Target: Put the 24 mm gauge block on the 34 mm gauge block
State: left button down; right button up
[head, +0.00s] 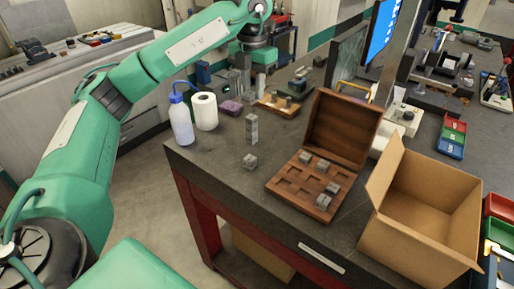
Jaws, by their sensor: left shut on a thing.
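My left arm reaches in from the left, and its gripper (254,86) hangs down over the back of the bench. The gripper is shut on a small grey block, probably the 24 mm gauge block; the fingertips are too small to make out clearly. Below it a grey upright stack of blocks (252,128) shows on the dark bench top. A small grey block (250,161) sits just in front of the stack, near the bench's front edge. I cannot read sizes on the blocks, so I cannot tell which is the 34 mm one. My right gripper is not in view.
An open wooden case (283,187) holding several grey blocks stands right of the small block. An open cardboard box (425,215) is farther right. A wash bottle (181,122), a paper roll (205,111) and a purple sponge-like thing (231,107) stand to the left.

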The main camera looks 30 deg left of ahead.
pick_arm(q)
jog(key=f, duration=0.9)
jog(key=f+p, duration=0.1)
jog(key=f, duration=0.4)
jog(key=shift+s, duration=0.25)
jog(key=shift+f, duration=0.5)
notch_tip(320, 180, down, 3)
jog(key=shift+f+p, duration=0.1)
jog(key=shift+p, duration=0.35)
jog(key=shift+f, duration=0.4)
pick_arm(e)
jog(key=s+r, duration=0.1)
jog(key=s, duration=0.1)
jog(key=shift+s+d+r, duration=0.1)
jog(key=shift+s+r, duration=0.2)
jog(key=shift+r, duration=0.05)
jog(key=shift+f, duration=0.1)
